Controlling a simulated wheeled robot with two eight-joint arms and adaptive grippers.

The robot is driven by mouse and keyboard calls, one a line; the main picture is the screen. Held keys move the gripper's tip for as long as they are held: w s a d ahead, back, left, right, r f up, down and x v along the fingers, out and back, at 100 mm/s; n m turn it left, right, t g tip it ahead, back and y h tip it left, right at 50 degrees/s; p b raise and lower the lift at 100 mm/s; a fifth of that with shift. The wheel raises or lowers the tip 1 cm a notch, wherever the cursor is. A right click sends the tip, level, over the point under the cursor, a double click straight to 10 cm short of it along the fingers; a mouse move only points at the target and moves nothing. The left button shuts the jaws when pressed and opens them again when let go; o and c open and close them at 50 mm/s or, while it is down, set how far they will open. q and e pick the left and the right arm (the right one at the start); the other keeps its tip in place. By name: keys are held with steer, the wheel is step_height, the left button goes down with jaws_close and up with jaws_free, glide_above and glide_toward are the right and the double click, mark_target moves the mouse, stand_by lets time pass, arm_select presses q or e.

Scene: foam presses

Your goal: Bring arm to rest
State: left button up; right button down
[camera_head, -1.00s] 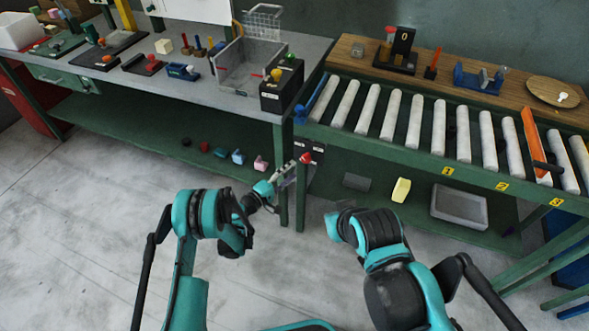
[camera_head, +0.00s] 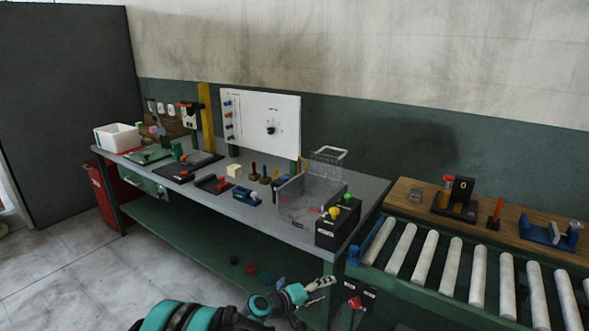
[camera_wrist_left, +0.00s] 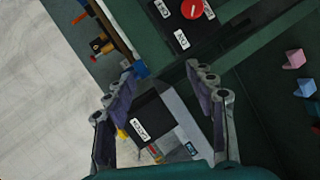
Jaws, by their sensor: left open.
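My left gripper (camera_head: 318,290) is at the bottom of the head view, in front of the workbench's right end and below its top. Its teal and black arm runs along the lower edge of the picture. In the left wrist view the two grey fingers of the left gripper (camera_wrist_left: 165,82) stand apart with nothing held between them. My right arm and gripper do not show in the head view.
The green-framed workbench (camera_head: 245,212) carries a clear bin (camera_head: 305,200), a black box (camera_head: 338,228) and small tools. A roller conveyor (camera_head: 452,268) stands at right. A red-button panel (camera_head: 355,301) hangs near the gripper. The floor (camera_head: 60,265) at left is clear.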

arm_select(q)
steer(key=s+a+r+m+y, duration=0.1)
steer(key=s+a+r+y, duration=0.2)
steer(key=s+a+r, duration=0.35)
steer(key=s+a+m+y, duration=0.1)
steer(key=s+a+y, duration=0.3)
steer(key=s+a, duration=0.6)
steer(key=s+a+r+m+g+y, duration=0.1)
steer(key=s+a+y, duration=0.3)
steer(key=s+a, duration=0.6)
steer(key=s+m, duration=0.1)
steer(key=s, duration=0.5)
steer(key=shift+s+a+r+g+y, duration=0.15)
steer(key=shift+s+a+g+y, duration=0.05)
steer(key=shift+s+g+y, duration=0.1)
